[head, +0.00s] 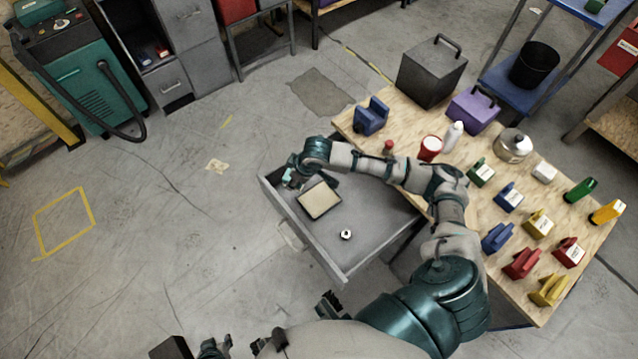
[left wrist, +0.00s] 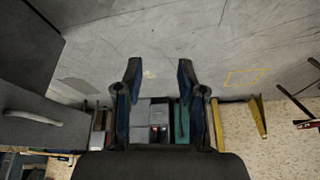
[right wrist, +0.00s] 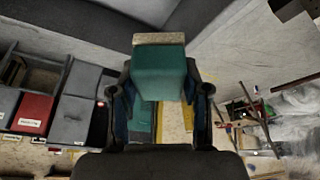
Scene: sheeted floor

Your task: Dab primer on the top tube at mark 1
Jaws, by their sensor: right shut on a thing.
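My right gripper (head: 291,180) is over the far left corner of the open grey drawer (head: 365,250). In the right wrist view it (right wrist: 160,105) is shut on a teal block (right wrist: 160,75) with a tan end face. The block is mostly hidden in the head view. A dark tray with a tan pad (head: 319,200) lies in the drawer beside the gripper. My left gripper (head: 331,305) is low, in front of the drawer. In the left wrist view (left wrist: 158,80) its fingers are apart with nothing between them. I cannot make out a top tube or mark 1.
A small white ring-like part (head: 346,235) lies in the drawer. The wooden table (head: 480,215) holds several coloured blocks, a red can (head: 430,149), a white bottle (head: 453,136) and a kettle (head: 513,146). A teal machine (head: 85,85) stands far left. The left floor is open.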

